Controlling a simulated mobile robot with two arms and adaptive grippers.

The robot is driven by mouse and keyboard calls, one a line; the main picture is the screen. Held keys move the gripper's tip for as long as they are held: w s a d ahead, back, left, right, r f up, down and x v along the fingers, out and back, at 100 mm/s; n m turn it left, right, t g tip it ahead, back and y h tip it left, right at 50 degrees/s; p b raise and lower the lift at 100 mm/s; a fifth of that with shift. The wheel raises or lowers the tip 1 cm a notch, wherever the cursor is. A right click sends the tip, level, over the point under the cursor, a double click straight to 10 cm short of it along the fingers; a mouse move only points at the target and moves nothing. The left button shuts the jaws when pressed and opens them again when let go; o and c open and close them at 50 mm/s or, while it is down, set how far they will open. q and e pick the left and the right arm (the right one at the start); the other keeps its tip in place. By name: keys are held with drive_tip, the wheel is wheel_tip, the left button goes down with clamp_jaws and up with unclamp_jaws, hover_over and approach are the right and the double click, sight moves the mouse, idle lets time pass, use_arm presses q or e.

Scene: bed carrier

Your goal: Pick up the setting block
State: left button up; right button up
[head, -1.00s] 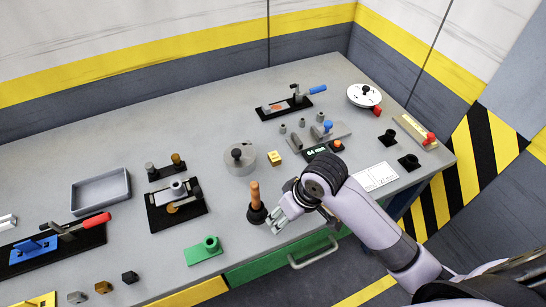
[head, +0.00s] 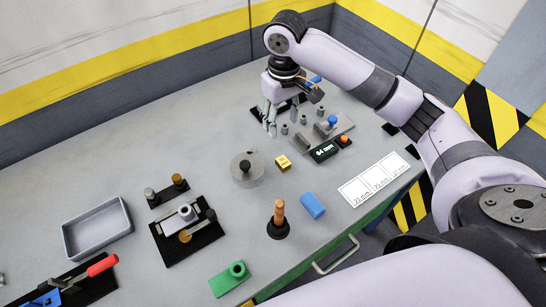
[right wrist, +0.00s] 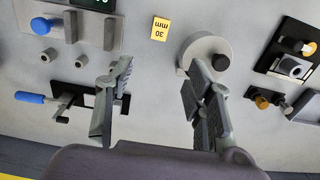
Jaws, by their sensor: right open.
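The setting block appears to be the small yellow block (head: 283,163) marked with a size. It lies on the grey table right of the round grey disc. In the right wrist view the yellow block (right wrist: 160,28) reads "30 mm" and lies beyond the fingertips, between their lines. My right gripper (head: 270,128) is above the back of the table, behind the block and apart from it. In the right wrist view the right gripper (right wrist: 156,88) has its fingers wide apart with nothing between them. My left gripper is not in view.
The round grey disc (head: 243,172) with a black knob is left of the block. A "64 mm" display (head: 323,151) and grey gauge with blue knob are to its right.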

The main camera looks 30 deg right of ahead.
sight(283, 162)
drive_tip(key=f, duration=0.2)
drive_tip(key=f+p, duration=0.1)
drive_tip(key=f, duration=0.2)
drive_tip(key=s+f, duration=0.1)
drive_tip(key=f, duration=0.1)
drive_tip(key=shift+s+d+f, duration=0.1)
drive_tip(key=shift+d+f, duration=0.05)
drive_tip(key=shift+d, duration=0.2)
drive_tip(key=shift+w+a+f+p, duration=0.1)
drive_tip(key=shift+w+f+p, duration=0.1)
drive_tip(key=shift+f, duration=0.4)
drive_tip(key=shift+w+a+f+p, duration=0.1)
drive_tip(key=shift+f+p, duration=0.05)
drive_tip(key=shift+f, duration=0.45)
drive_tip(key=shift+s+f, duration=0.15)
drive_tip(key=shift+f, duration=0.25)
wheel_tip(283, 162, down, 4)
drive_tip(key=shift+s+f+p, duration=0.1)
drive_tip(key=shift+f+p, duration=0.15)
drive_tip(key=shift+p, duration=0.7)
drive_tip(key=shift+f, duration=0.25)
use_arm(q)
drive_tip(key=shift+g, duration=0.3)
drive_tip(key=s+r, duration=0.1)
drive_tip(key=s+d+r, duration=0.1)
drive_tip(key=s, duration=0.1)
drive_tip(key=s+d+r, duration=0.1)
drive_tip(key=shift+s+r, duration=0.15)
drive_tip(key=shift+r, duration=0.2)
